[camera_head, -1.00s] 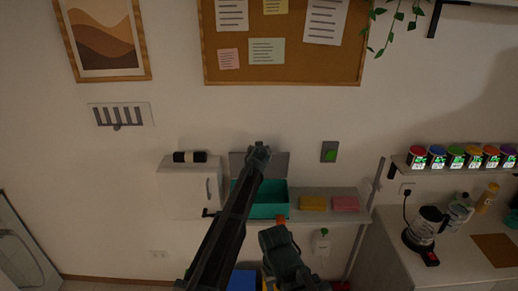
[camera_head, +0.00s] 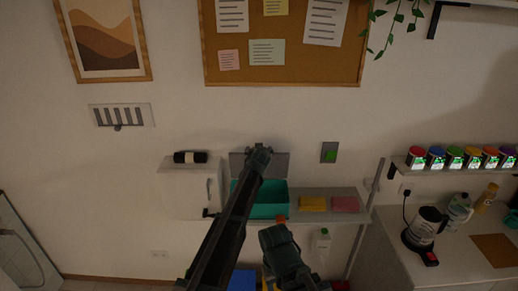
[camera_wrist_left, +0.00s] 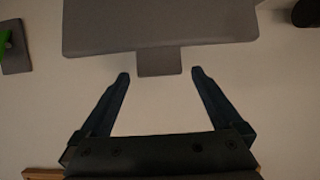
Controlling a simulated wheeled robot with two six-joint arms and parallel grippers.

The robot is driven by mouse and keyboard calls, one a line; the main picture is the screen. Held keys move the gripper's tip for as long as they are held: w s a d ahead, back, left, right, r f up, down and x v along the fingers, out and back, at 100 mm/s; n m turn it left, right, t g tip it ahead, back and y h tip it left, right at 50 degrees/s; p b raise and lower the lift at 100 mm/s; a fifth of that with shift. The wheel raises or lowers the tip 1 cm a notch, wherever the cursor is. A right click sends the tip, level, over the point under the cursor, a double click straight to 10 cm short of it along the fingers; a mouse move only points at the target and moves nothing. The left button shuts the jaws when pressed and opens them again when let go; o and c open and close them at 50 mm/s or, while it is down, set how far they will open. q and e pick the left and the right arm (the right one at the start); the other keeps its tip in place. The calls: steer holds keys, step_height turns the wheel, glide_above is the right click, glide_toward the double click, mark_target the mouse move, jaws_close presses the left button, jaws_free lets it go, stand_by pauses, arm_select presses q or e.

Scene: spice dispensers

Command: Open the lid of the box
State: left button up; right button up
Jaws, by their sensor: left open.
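The teal box (camera_head: 268,211) stands open on a shelf against the wall. Its grey lid (camera_head: 280,165) is raised behind it, and the left arm crosses in front of both. In the left wrist view the lid (camera_wrist_left: 160,25) fills the top, with a small tab (camera_wrist_left: 159,62) on its edge. My left gripper (camera_head: 259,152) is at the lid's upper edge in the head view. Its fingers (camera_wrist_left: 160,78) are apart and empty, just clear of the tab. My right arm reaches up from below the box; its gripper (camera_head: 280,224) is too unclear to tell its jaws.
A white cabinet (camera_head: 188,190) with a black roll (camera_head: 190,157) stands left of the box. Yellow (camera_head: 313,203) and pink (camera_head: 345,203) blocks lie to its right. A green-button switch (camera_head: 329,152) is on the wall. A coffee maker (camera_head: 424,228) and spice cans (camera_head: 455,157) are farther right.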

arm_select(q)
steer(key=p+v, duration=0.4)
steer(key=v, duration=0.8)
steer(key=s+a+f+n+g+y, duration=0.1)
steer(key=s+a+f+g, duration=0.2)
steer(key=s+a+f, duration=0.35)
steer(key=s+a+f+g+y, duration=0.1)
steer(key=s+a+f+g, duration=0.2)
steer(key=s+a, duration=0.6)
steer(key=s+a+f+g+h, duration=0.1)
steer(key=s+f+g, duration=0.15)
steer(key=s, duration=0.75)
steer(key=s+a+f+g+h, duration=0.15)
steer(key=s+g, duration=0.25)
steer(key=s, duration=0.6)
steer(key=s+d+f+m+b, duration=0.1)
steer(key=s+d+f+b, duration=0.1)
steer(key=d+f+b, duration=0.2)
steer(key=s+d+f+m+g+y+b, duration=0.1)
steer(key=d+f+b, duration=0.3)
steer(key=f+b, duration=0.7)
steer(key=s+d+f+m+b, duration=0.2)
steer(key=s+d+f+b, duration=0.1)
steer(key=f+b, duration=0.4)
steer(key=shift+s+d+f+m+y, duration=0.35)
steer(key=shift+s+d+m, duration=0.05)
steer(key=shift+d, duration=0.1)
